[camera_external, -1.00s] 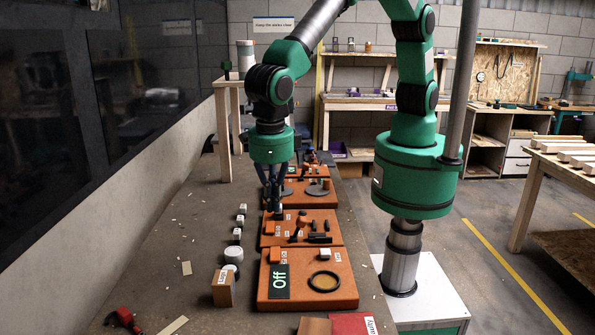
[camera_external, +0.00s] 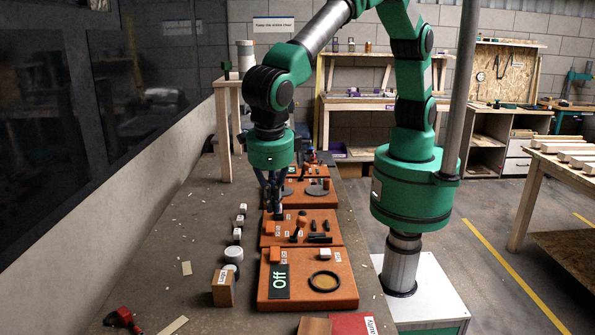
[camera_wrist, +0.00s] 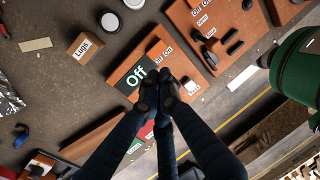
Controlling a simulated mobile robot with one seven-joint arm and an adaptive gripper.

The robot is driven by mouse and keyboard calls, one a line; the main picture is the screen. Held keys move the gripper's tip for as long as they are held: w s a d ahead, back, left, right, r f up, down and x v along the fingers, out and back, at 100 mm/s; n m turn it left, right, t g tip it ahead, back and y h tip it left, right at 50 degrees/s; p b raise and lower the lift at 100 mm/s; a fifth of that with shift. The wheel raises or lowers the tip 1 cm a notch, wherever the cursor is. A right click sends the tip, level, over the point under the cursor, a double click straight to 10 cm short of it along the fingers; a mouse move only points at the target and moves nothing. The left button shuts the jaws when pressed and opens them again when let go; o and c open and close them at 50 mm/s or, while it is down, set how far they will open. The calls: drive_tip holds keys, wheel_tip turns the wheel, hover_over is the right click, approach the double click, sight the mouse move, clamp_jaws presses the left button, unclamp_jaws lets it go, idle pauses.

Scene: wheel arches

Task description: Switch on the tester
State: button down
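The tester appears to be the nearest orange board (camera_external: 305,301), with a dark panel reading "Off" (camera_external: 280,283), a black ring (camera_external: 324,282) and a small white block (camera_external: 325,254). An orange block (camera_external: 275,255) stands at its far left corner, beside small "Off" and "On" labels. In the wrist view the "Off" panel (camera_wrist: 137,77) lies just left of my fingertips; the ring is hidden by the fingers. My gripper (camera_external: 274,212) points down over the second orange board, beyond the tester. Its fingertips (camera_wrist: 166,93) are drawn together with nothing visible between them.
Further orange boards (camera_external: 300,229) with dark parts line the bench. A wooden "Lugs" block (camera_external: 223,288), white round pieces (camera_external: 233,254) and a red-and-black tool (camera_external: 122,319) lie left. A red block (camera_external: 352,324) is at the front. The bench's left side is mostly clear.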

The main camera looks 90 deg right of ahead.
sight(275, 250)
drive_tip(key=shift+f, duration=0.1)
drive_tip(key=b+x, duration=0.3)
drive_tip(key=x, duration=1)
drive_tip(key=shift+d+f, duration=0.15)
drive_tip(key=shift+f, duration=0.2)
drive_tip(key=shift+d+f, duration=0.1)
